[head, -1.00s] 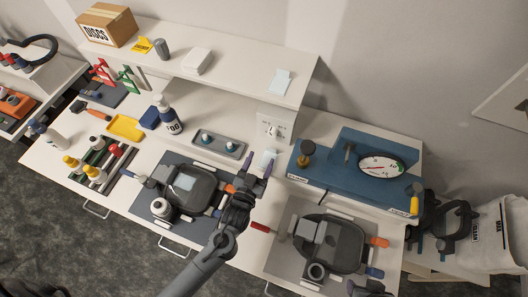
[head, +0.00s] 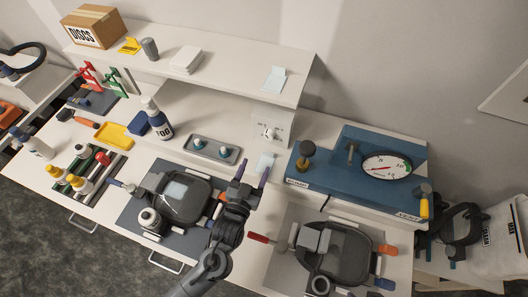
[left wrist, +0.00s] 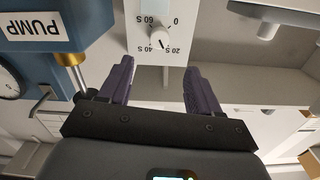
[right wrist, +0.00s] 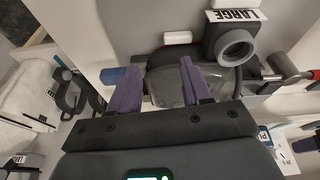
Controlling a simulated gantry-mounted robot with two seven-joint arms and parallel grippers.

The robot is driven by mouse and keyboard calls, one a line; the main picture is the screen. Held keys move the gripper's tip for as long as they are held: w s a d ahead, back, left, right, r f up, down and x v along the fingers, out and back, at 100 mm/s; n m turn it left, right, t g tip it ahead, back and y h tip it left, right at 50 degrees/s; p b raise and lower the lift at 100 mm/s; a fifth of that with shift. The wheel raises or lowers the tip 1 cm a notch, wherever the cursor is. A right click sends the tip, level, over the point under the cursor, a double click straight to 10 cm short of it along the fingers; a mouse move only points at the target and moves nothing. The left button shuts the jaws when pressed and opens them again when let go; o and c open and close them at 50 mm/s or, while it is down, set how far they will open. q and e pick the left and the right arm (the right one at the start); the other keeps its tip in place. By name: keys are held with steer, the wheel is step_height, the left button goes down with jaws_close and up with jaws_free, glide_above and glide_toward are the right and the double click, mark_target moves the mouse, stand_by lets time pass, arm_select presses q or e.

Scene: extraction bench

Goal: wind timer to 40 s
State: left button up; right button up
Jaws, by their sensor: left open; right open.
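The timer is a white wall plate (head: 270,128) with a small knob, below the shelf in the head view. In the left wrist view its dial (left wrist: 150,28) appears upside down, with marks 0, 20 S, 40 S and 60 S around the knob (left wrist: 159,39). The knob's exact setting is hard to read. My left gripper (head: 253,172) is open and empty, in front of and below the timer in the head view. In the left wrist view its fingers (left wrist: 159,68) are apart, with the knob beyond the gap, untouched. My right gripper (right wrist: 140,80) is open and empty in the right wrist view.
A blue pump unit (head: 340,180) with a gauge (head: 386,167) stands right of the timer. The shelf (head: 225,65) overhangs it. A grey tray (head: 213,150) and a fog bottle (head: 157,119) are to the left. A respirator mask (head: 347,254) lies at front right.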

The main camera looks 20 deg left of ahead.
mark_target(268, 138)
arm_select(q)
steer(key=w, duration=1)
steer(key=shift+w+a, duration=0.25)
steer(key=shift+w, duration=0.1)
steer(key=shift+p, duration=0.3)
steer(key=c, duration=1)
stand_by(0.3)
steer(key=o, duration=1)
steer(key=shift+s, duration=0.1)
